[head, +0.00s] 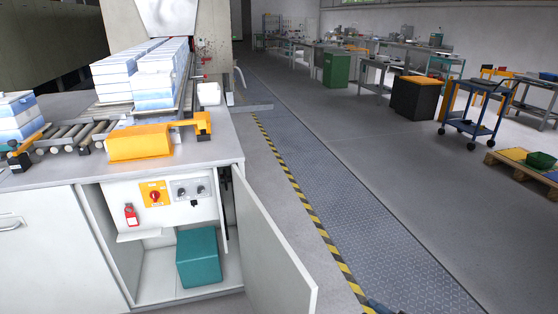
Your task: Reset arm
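Neither gripper shows clearly in the head view. A small dark blue-grey piece at the bottom edge, right of the striped line, may be part of my arm; too little shows to tell. A cabinet under the bench stands open, its white door (270,244) swung out toward me. Inside are a yellow panel with a red rotary switch (155,196), a grey panel with dark knobs (192,190), a red padlock-like item (131,214) and a teal box (198,257) on the cabinet floor.
On the bench, a roller conveyor (75,136) carries stacks of white and blue blocks (155,78) toward the furnace opening. A yellow-orange housing (140,142) sits at its near end. The patterned floor strip (340,190) is clear. A blue trolley (470,125) and a pallet stand right.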

